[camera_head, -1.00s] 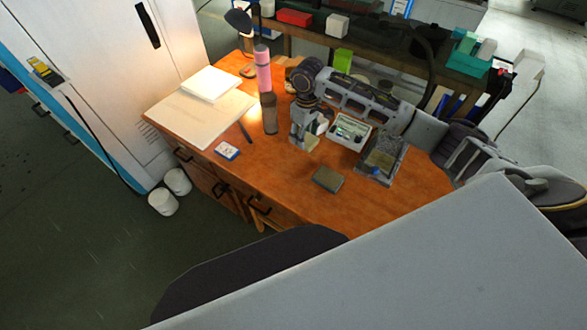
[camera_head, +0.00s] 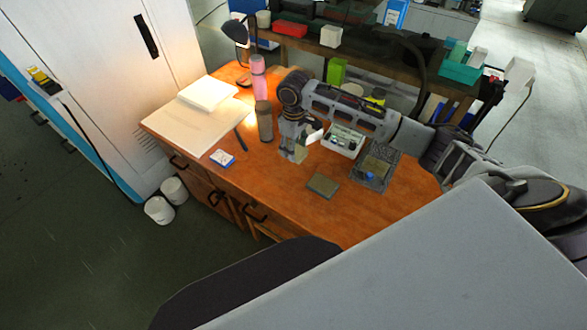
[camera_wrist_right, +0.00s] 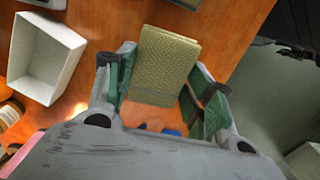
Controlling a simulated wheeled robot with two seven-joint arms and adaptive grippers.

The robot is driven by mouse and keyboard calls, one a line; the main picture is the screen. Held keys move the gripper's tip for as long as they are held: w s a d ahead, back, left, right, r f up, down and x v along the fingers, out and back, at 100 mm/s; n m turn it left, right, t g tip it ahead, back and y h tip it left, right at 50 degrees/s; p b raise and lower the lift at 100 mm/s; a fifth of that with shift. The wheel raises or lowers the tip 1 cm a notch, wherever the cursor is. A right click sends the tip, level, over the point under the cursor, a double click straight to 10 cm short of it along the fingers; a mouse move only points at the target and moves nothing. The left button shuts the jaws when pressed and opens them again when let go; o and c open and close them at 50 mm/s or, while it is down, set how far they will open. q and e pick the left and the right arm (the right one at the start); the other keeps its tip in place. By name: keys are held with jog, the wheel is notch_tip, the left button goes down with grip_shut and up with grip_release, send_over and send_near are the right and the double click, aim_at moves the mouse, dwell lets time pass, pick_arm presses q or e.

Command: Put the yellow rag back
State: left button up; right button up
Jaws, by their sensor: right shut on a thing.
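The yellow rag (camera_wrist_right: 165,60), a folded, textured yellow-green cloth, is between the fingers of my right gripper (camera_wrist_right: 165,92) in the right wrist view. The gripper is shut on it. In the head view my right gripper (camera_head: 294,154) hangs over the middle of the wooden workbench (camera_head: 285,205), pointing down. The rag is small and partly hidden by the fingers there. Whether it touches the bench is unclear. My left gripper is not in view.
A white box (camera_wrist_right: 42,60) is beside the gripper. A flat olive block (camera_head: 322,185) and a grey tray (camera_head: 389,158) lie to the right. The front of the bench has bare room.

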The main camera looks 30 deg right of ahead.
send_over(294, 171)
jog(key=shift+f, duration=2.95)
jog(key=shift+f, duration=1.85)
jog(key=shift+f, duration=0.1)
jog(key=o, duration=0.9)
notch_tip(294, 171, up, 12)
jog(key=shift+r, duration=0.15)
